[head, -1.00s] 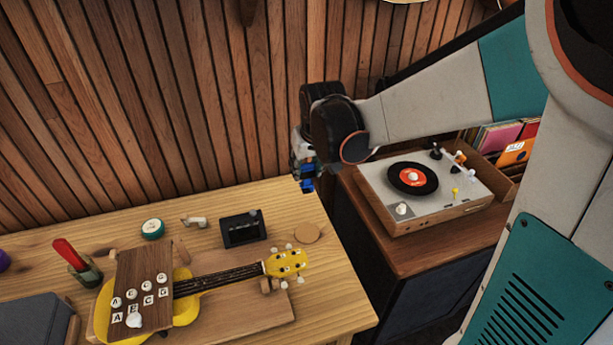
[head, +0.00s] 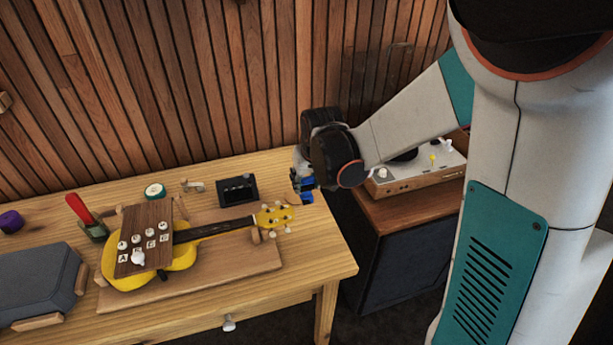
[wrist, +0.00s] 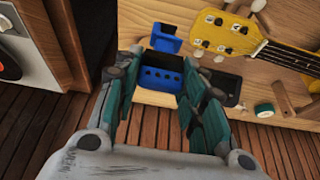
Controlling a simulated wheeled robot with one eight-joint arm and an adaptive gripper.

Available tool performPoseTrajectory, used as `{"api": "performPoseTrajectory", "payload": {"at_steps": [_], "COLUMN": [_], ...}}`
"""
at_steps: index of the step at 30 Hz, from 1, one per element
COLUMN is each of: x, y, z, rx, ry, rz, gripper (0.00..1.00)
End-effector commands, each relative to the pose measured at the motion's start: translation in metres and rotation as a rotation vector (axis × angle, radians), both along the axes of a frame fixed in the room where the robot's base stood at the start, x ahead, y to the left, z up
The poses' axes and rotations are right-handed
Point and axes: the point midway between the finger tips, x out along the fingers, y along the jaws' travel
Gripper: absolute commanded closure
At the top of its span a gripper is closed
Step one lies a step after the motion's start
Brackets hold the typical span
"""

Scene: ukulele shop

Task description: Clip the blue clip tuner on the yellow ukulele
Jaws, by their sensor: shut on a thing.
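My gripper (head: 303,178) is shut on the blue clip tuner (head: 307,198), which hangs at its fingertips just beyond the headstock end in the head view. In the wrist view the tuner (wrist: 163,77) sits between the fingers of my gripper (wrist: 168,64), its blue body and a raised blue flap showing. The yellow ukulele (head: 183,257) lies on its back on the table with its headstock (head: 274,216) pointing right. In the wrist view the headstock (wrist: 228,33) is to the right of the tuner, apart from it.
The ukulele rests on a wooden board (head: 255,262). A black box (head: 238,191), a green-and-white roll (head: 154,191) and a red-handled tool (head: 80,208) stand behind it. A grey case (head: 35,283) is at left. A turntable (head: 420,172) stands on a cabinet at right.

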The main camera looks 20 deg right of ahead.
Motion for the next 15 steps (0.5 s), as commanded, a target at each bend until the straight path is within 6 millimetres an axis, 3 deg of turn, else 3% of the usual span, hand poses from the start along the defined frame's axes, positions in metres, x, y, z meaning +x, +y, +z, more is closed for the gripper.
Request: {"api": "performPoseTrajectory", "payload": {"at_steps": [15], "x": [0.000], "y": [0.000], "z": [-0.036], "rx": [0.000], "ry": [0.000], "rz": [0.000], "gripper": [0.82]}}
